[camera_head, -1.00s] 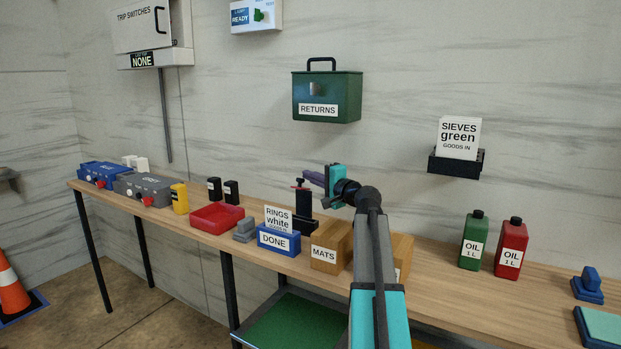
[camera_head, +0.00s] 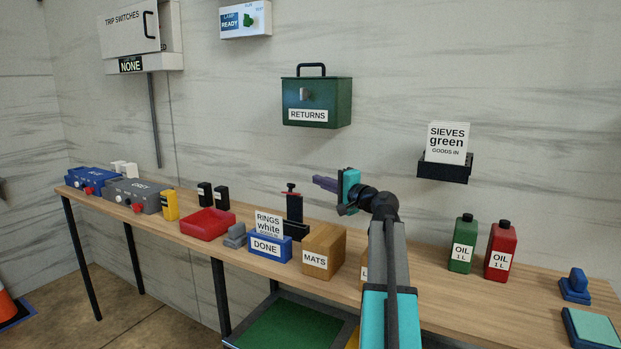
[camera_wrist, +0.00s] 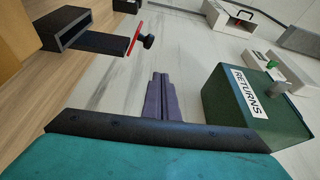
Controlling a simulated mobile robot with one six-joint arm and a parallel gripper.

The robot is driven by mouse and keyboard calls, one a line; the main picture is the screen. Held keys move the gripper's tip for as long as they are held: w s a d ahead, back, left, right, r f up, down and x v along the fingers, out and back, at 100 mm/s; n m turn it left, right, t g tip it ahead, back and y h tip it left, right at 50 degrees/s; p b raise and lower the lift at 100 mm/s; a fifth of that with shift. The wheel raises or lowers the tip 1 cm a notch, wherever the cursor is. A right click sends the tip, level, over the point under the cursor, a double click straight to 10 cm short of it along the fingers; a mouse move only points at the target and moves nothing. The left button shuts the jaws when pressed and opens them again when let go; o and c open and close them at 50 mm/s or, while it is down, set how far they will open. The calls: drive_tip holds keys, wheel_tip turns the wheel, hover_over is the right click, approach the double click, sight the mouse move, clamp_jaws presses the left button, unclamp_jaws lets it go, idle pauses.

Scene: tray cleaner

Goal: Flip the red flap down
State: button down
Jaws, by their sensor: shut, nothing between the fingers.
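A thin red flap (camera_head: 291,194) sits at the top of a black upright post (camera_head: 294,209) on the bench, with a small black knob above it. In the wrist view the red flap (camera_wrist: 134,38) shows edge-on at the end of the black post, left of my fingers. My gripper (camera_head: 317,181) is shut and empty, its purple fingers pointing left, just right of the flap in the head view. In the wrist view the gripper (camera_wrist: 160,77) is apart from the flap. The post's base is partly hidden behind the DONE bin.
The blue DONE bin (camera_head: 284,247) and a wooden MATS box (camera_head: 324,250) stand in front of the post. A green RETURNS box (camera_head: 330,110) hangs on the wall above. A red tray (camera_head: 207,226) lies to the left; oil bottles (camera_head: 463,245) stand right.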

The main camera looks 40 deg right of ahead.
drive_tip(key=shift+s+d+f, duration=0.2)
drive_tip(key=shift+s+f, duration=0.05)
drive_tip(key=shift+s, duration=0.35)
drive_tip(key=shift+s+d+f, duration=0.15)
drive_tip(key=shift+s+f, duration=0.05)
drive_tip(key=shift+s, duration=0.35)
drive_tip(key=shift+r, duration=0.15)
